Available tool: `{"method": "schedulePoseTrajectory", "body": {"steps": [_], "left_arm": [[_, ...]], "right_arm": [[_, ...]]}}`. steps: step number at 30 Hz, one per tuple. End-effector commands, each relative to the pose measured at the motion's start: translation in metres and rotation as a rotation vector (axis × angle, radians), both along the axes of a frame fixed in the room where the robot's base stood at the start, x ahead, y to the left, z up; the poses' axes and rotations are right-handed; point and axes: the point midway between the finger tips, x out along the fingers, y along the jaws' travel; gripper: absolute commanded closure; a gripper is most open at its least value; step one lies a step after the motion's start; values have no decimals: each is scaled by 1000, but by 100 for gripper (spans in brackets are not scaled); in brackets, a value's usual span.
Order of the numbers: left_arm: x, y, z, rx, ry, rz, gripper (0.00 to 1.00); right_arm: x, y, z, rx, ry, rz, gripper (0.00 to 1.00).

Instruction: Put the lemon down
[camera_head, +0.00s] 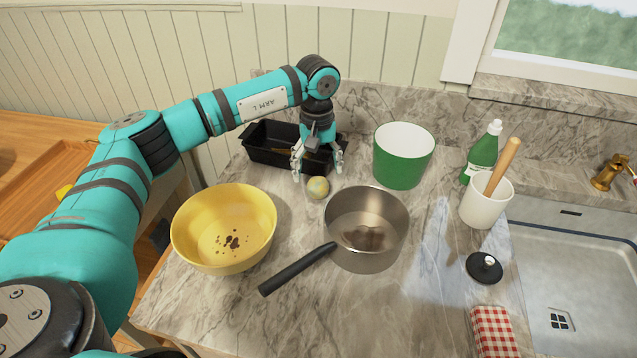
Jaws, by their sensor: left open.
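The fruit is not between the fingertips as far as I can see. My right gripper is not in view.
A black tray (262,157) is behind the gripper. A utensil crock (487,205) and sink (590,270) are right.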

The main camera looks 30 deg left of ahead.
Motion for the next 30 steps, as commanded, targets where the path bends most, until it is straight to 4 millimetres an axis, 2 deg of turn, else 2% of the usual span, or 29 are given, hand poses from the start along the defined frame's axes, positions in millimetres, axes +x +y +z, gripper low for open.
{"method": "schedulePoseTrajectory", "body": {"steps": [2,5,11,15,23,25,30], "left_arm": [[0,0,-5,0,1,0,24],[0,0,-10,0,2,0,24],[0,-2,-36,0,6,0,24],[1,-1,-54,0,2,2,24],[1,-1,-60,0,0,1,24],[1,-1,-60,0,0,1,29],[1,-1,-59,0,0,1,51]], "right_arm": [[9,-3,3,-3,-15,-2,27],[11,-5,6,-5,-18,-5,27],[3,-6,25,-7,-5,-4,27],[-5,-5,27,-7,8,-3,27],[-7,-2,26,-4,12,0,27],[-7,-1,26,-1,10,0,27],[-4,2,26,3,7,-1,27]]}}
